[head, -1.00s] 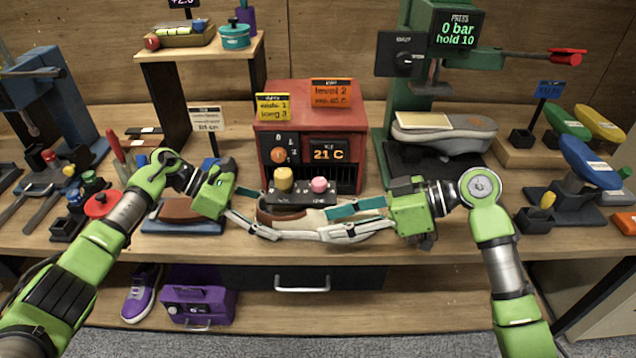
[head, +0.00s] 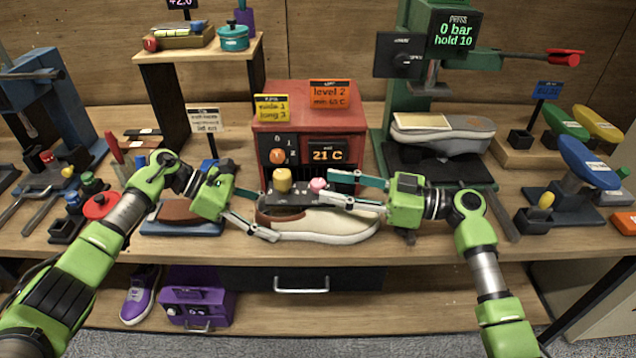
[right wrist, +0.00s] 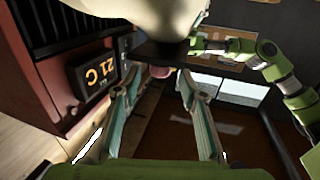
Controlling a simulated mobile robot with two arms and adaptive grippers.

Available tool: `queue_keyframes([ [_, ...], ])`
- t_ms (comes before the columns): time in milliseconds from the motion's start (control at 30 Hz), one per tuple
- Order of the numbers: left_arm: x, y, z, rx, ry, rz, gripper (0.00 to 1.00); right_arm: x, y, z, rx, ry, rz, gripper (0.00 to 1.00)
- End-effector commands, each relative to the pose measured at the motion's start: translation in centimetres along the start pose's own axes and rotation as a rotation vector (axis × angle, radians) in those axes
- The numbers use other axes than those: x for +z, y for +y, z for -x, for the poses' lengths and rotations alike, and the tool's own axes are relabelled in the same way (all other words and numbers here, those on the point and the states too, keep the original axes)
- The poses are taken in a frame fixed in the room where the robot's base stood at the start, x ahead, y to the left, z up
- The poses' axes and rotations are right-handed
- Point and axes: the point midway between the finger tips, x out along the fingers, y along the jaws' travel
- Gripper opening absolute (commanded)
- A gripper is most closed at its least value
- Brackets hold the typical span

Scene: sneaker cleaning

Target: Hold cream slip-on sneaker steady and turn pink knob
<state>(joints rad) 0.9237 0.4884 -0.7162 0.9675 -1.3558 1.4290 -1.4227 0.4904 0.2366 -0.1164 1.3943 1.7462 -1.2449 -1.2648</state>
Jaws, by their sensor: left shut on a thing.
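The cream slip-on sneaker (head: 330,226) lies at the front of the table with its brown heel to the left. It also shows at the top of the right wrist view (right wrist: 150,18). My left gripper (head: 266,216) is shut on its heel end. In the right wrist view the pink knob (right wrist: 160,71) shows between the fingertips, with no clear contact.
The red heater box (head: 310,125) reads 21 C. A green press (head: 410,110) with a grey shoe (head: 445,136) stands behind right. Tools crowd the table's left side.

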Motion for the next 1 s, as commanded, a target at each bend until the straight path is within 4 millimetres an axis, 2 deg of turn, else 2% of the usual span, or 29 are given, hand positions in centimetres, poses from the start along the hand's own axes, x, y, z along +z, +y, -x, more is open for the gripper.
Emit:
queue_keyframes([
  [100,0.0,0.1,0.0,0.002,-0.001,-0.001,0.24,-0.1,0.0,-2.0,-0.002,0.001,0.000,0.38],
  [233,0.0,0.1,0.0,0.002,-0.001,-0.001,0.24,0.0,0.0,-3.4,-0.001,0.000,0.000,0.38],
  [400,0.0,0.1,0.0,0.002,-0.001,-0.001,0.24,0.0,0.0,-4.1,0.000,-0.001,0.000,0.38],
  [633,0.0,0.1,0.0,0.002,0.000,-0.001,0.24,0.0,0.0,-4.1,0.000,-0.001,0.000,0.38],
  [767,0.0,0.1,0.0,0.002,0.000,-0.001,0.24,0.0,0.0,-4.1,0.000,-0.001,0.000,0.04],
  [800,0.0,0.1,0.0,0.002,0.000,-0.001,0.24,0.0,0.0,-4.1,0.000,-0.001,0.000,0.00],
  [1000,0.0,0.1,0.0,0.002,0.000,-0.001,0.24,0.1,-0.1,-4.1,0.014,-0.002,0.000,0.00],
])
